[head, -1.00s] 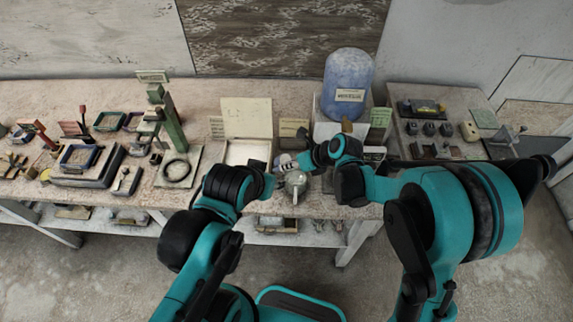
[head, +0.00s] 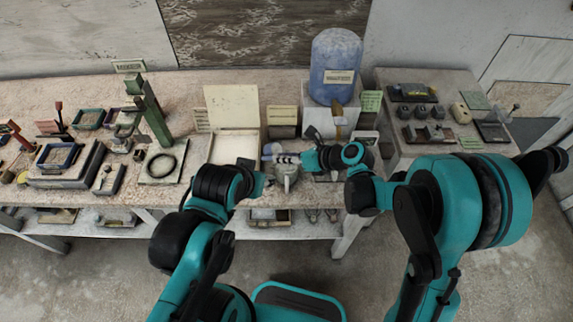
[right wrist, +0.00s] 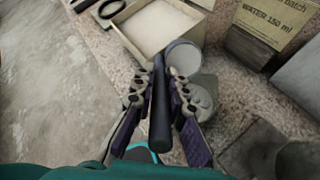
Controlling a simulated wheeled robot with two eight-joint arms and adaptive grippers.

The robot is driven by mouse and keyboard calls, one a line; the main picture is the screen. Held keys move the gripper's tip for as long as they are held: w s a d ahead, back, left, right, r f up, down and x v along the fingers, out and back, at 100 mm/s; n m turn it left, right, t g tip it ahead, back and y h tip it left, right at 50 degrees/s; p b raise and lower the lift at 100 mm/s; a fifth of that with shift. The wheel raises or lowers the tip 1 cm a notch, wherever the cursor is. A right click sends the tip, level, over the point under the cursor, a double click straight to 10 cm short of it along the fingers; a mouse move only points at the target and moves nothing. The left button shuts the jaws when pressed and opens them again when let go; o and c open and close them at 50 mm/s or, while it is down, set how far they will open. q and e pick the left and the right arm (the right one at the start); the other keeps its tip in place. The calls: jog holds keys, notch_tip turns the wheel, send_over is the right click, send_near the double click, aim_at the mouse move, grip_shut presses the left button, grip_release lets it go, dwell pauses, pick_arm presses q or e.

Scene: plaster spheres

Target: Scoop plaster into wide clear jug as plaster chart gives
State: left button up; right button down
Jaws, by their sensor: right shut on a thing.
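My right gripper (head: 276,156) is shut on a dark rod-like handle (right wrist: 160,115), which stands between its fingers (right wrist: 163,82) in the right wrist view. The handle's working end is not clear. A clear jug (head: 287,175) stands just below that gripper; its round rim (right wrist: 183,56) shows beyond the right finger, which covers part of its body. What is inside is not readable. An open pale box of white plaster (head: 235,147) lies left of the jug and shows near the top of the wrist view (right wrist: 160,25). My left gripper (head: 265,180) is near the jug, its fingers hidden.
A card (right wrist: 275,18) reading "batch" and "WATER 150 ml" stands behind the jug. A blue water container (head: 336,65) stands on a white stand behind. A black ring (head: 161,166) and several tools crowd the left bench (head: 195,95). A side table (head: 440,110) stands right.

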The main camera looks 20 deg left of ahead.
jog(key=shift+s+d+f+y+b, duration=0.15)
jog(key=shift+y+b, duration=0.15)
jog(key=shift+b, duration=0.3)
jog(key=shift+d+f+b, duration=0.1)
jog(key=shift+b, duration=0.5)
jog(key=shift+d+f+y+b, duration=0.25)
jog(key=shift+y+b, duration=0.55)
jog(key=shift+b, duration=0.5)
jog(key=shift+r+t, duration=0.15)
jog(key=shift+t, duration=0.15)
jog(key=shift+d, duration=0.1)
jog(key=shift+b, duration=0.3)
